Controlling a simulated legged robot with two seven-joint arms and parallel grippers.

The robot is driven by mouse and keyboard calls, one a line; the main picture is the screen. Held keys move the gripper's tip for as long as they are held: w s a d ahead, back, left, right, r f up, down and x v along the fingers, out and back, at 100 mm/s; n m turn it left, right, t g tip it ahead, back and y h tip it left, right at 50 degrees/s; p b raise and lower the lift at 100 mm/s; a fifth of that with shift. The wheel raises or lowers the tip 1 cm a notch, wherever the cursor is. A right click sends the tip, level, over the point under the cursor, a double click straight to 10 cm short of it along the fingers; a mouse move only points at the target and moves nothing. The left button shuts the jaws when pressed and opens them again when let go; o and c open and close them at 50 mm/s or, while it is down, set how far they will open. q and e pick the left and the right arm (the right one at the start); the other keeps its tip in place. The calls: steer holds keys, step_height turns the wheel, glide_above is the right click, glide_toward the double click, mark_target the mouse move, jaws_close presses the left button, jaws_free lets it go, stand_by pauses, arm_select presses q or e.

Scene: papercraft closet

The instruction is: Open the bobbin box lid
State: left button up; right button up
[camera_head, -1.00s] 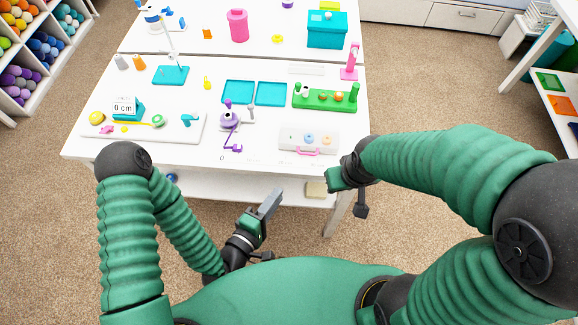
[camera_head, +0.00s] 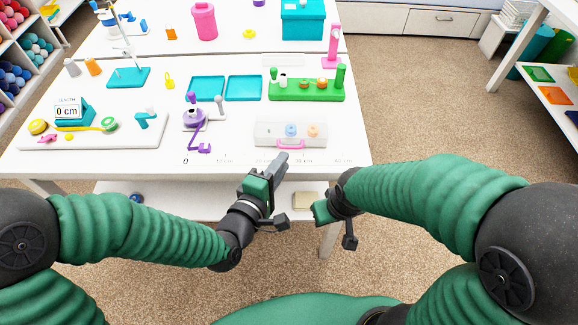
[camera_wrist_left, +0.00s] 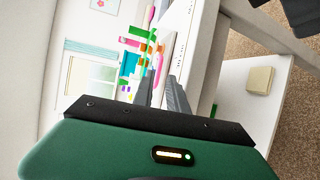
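The bobbin box (camera_head: 291,131) is a pale, see-through box near the table's front edge, with a pink handle (camera_head: 290,145) on its near side. Its lid looks closed, and blue and orange bobbins show through it.
A green rack (camera_head: 306,91) stands behind the box, and a purple device (camera_head: 195,118) stands to its left. Teal trays (camera_head: 243,88) lie farther back. The table's front edge (camera_head: 215,175) lies close to my left gripper.

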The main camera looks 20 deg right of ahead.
mark_target(290, 161)
arm_select(q)
steer(key=x, duration=0.5)
steer(key=shift+w, duration=0.15)
steer(key=shift+c, duration=0.4)
jaws_close()
stand_by(0.8)
